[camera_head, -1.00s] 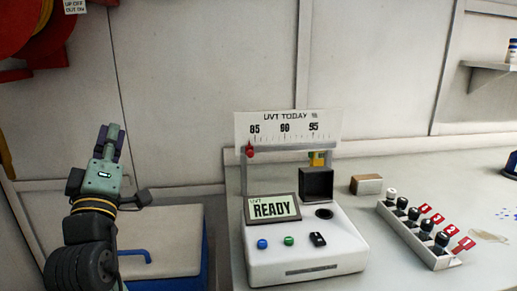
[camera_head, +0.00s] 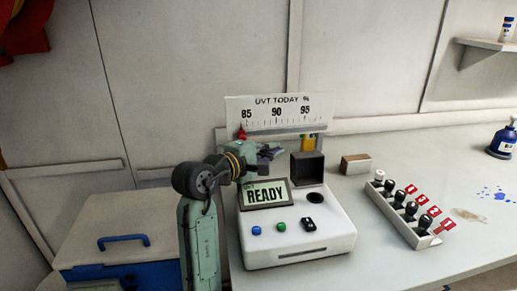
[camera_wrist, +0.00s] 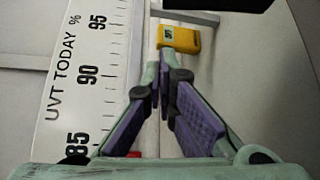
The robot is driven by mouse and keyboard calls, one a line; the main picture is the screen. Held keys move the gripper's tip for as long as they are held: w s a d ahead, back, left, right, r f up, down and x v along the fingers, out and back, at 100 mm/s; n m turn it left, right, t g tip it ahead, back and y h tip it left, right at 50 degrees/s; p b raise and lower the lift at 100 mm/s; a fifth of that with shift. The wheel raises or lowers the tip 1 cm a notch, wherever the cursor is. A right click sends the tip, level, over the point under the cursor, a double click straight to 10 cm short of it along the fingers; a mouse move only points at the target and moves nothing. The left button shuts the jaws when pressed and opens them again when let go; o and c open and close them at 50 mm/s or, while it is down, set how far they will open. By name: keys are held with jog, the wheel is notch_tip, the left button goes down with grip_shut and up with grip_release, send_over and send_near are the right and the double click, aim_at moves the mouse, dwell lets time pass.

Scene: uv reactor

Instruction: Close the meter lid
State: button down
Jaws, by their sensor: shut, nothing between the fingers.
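The white meter (camera_head: 300,240) stands on the bench with a screen (camera_head: 265,194) reading READY. A dark box-like lid (camera_head: 307,168) stands raised behind the round dark well (camera_head: 316,198), so the well is uncovered. My gripper (camera_head: 276,152) is behind the screen, left of the lid, pointing right toward it. A small gap seems to lie between the fingertips and the lid. In the wrist view my gripper (camera_wrist: 160,82) is shut and empty. A dark edge at the top of that view may be the lid.
The UVT scale board (camera_head: 278,113) rises behind the meter, close to my gripper; a yellow block (camera_wrist: 180,40) is ahead of the fingers. A rack of stampers (camera_head: 405,215) and a small brown-and-white block (camera_head: 356,164) are on the right. A blue-handled box (camera_head: 122,238) is on the left.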

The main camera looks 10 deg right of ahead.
aim_at(305, 166)
jog(key=shift+s+d+r+p, duration=0.15)
jog(key=shift+s+d+p, duration=0.25)
jog(key=shift+s, duration=0.3)
jog(key=shift+s+d+r+p, duration=0.1)
jog(key=shift+s+d+p, duration=0.15)
jog(key=shift+s+p, duration=0.35)
jog(key=shift+s+d+b, duration=0.1)
jog(key=shift+s+b, duration=0.1)
jog(key=shift+b, duration=0.15)
